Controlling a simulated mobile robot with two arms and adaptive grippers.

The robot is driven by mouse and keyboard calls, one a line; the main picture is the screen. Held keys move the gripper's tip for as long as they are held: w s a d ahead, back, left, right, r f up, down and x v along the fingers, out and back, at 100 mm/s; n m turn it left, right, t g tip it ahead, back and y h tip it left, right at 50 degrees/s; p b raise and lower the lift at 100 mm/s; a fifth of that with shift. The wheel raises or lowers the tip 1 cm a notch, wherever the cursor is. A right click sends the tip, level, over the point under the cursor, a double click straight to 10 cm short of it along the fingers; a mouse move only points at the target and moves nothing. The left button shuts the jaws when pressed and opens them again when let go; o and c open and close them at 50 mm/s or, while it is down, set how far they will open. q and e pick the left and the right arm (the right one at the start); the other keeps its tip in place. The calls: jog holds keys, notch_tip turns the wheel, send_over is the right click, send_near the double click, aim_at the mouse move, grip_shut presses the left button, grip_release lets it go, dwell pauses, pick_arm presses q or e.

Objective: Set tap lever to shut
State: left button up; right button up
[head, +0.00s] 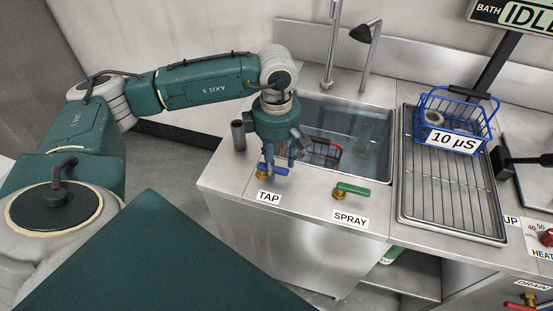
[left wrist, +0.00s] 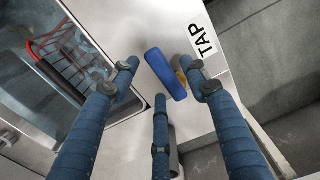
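The tap lever (head: 281,170) is a blue handle on a brass valve, on the steel counter front just above the TAP label (head: 268,197). In the head view my left gripper (head: 276,160) points down over it and partly hides it. In the left wrist view the blue lever (left wrist: 165,73) lies between the spread blue fingers of my left gripper (left wrist: 162,88), which is open. I see clear gaps between fingers and lever; contact cannot be told. My right gripper is not in view.
A green spray lever (head: 352,188) sits to the right, above the SPRAY label (head: 350,218). Behind is a water-filled sink (head: 372,125) with a red wire basket (head: 323,152). A blue basket (head: 455,108) stands on a drain rack (head: 440,205). A grey cylinder (head: 238,135) stands left of the gripper.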

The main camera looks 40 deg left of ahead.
aim_at(276, 166)
pick_arm(q)
jog(key=shift+r, duration=0.35)
notch_tip(276, 166, up, 11)
jog(key=shift+r, duration=0.15)
dwell(0.7)
